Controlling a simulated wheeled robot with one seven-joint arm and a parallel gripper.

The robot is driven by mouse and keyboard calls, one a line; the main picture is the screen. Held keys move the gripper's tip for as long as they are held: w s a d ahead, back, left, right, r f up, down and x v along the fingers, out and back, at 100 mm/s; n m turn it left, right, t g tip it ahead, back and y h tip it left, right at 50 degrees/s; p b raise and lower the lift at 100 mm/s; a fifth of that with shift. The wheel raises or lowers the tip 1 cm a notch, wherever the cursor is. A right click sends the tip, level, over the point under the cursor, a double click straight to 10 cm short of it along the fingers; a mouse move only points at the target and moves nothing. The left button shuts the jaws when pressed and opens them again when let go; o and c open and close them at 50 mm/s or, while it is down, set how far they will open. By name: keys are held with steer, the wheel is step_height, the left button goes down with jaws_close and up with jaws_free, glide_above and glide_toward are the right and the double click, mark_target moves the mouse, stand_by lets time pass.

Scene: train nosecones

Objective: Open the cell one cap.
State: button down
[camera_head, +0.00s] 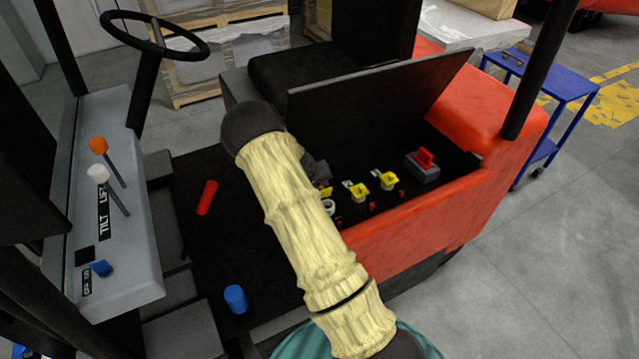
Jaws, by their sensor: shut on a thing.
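The open battery compartment (440,145) of the red truck holds a row of yellow caps. The leftmost yellow cap (326,191) shows only in part beside my arm, with a pale ring (328,207) just below it. Two more yellow caps, a middle one (359,181) and a right one (388,181), show clearly. I cannot read which is cell one. My gripper (319,178) shows as a small dark grey part at the leftmost cap and appears shut on it. My arm hides the fingertips and most of the contact.
The black lid (380,85) stands raised behind the compartment. A grey block with a red handle (424,165) sits at its right. The red side wall (420,205) borders the front. Left are a red-gripped lever (207,197) and the steering wheel (150,35).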

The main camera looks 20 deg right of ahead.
steer(key=shift+w+f+g+p, duration=0.1)
steer(key=shift+w+g+p, duration=0.25)
steer(key=shift+g, duration=0.35)
steer(key=c, duration=1.3)
jaws_free()
steer(key=shift+a, duration=0.1)
steer(key=b+v, duration=0.3)
steer(key=v, duration=1.4)
steer(key=shift+r, duration=0.2)
